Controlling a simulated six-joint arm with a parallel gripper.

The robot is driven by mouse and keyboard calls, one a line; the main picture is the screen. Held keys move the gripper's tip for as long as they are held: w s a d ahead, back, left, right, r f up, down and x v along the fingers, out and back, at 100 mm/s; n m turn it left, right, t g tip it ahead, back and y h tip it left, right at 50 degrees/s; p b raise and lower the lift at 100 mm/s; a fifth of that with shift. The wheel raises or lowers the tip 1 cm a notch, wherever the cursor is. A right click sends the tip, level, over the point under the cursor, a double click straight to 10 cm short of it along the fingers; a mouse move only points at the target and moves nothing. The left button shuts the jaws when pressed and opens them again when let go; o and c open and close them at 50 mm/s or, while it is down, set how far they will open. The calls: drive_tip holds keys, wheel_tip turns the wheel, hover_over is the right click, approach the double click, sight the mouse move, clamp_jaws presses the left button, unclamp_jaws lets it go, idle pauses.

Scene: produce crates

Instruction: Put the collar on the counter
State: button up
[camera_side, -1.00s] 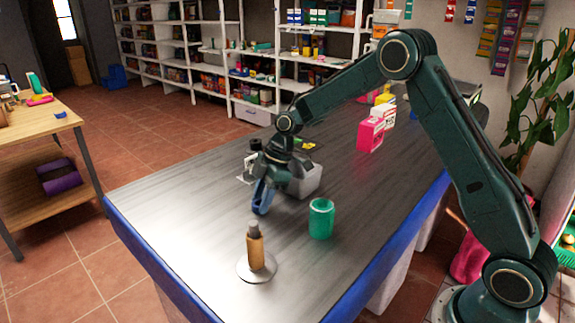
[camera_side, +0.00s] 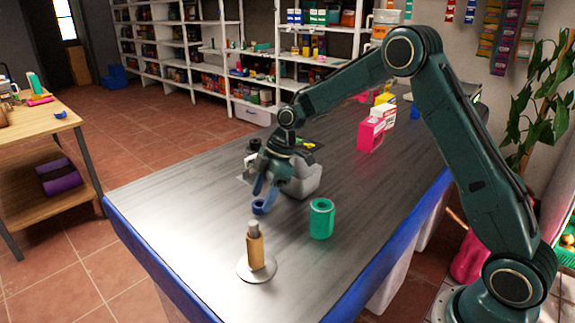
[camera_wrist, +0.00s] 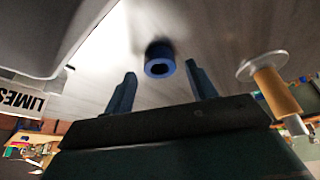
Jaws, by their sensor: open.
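The collar is a small blue ring (camera_side: 259,207) lying on the grey counter (camera_side: 190,205). It also shows in the wrist view (camera_wrist: 160,62), beyond and between my two fingers, with its dark hole visible. My gripper (camera_side: 265,190) is open and sits just above and behind the collar in the side view. In the wrist view the fingers (camera_wrist: 160,85) are apart, with nothing held between them.
A wooden peg (camera_side: 255,252) on a round metal base stands near the counter's front. A green cup-like cylinder (camera_side: 321,218) stands to the right. A grey crate (camera_side: 304,182) is close behind my gripper. Pink containers (camera_side: 370,134) stand farther back. The counter's left part is clear.

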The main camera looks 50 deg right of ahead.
drive_tip(key=v, duration=1)
drive_tip(key=shift+r, duration=0.3)
drive_tip(key=shift+s+d, duration=0.15)
drive_tip(key=s+a+r+m+t+h, duration=0.1)
drive_tip(key=s+a+r+m, duration=0.15)
drive_tip(key=s+r, duration=0.4)
drive_tip(key=s+a+r+m+t+h, duration=0.1)
drive_tip(key=s+r+m, duration=0.25)
drive_tip(key=s, duration=0.55)
drive_tip(key=s+f+m+t+h, duration=0.1)
drive_tip(key=s+m, duration=0.2)
drive_tip(key=s, duration=0.5)
drive_tip(key=s+d+f+m+t+h, duration=0.1)
drive_tip(key=s+m, duration=0.3)
drive_tip(key=s, duration=0.5)
drive_tip(key=shift+s+d+f, duration=0.25)
drive_tip(key=shift+d+f, duration=0.05)
drive_tip(key=shift+d, duration=0.05)
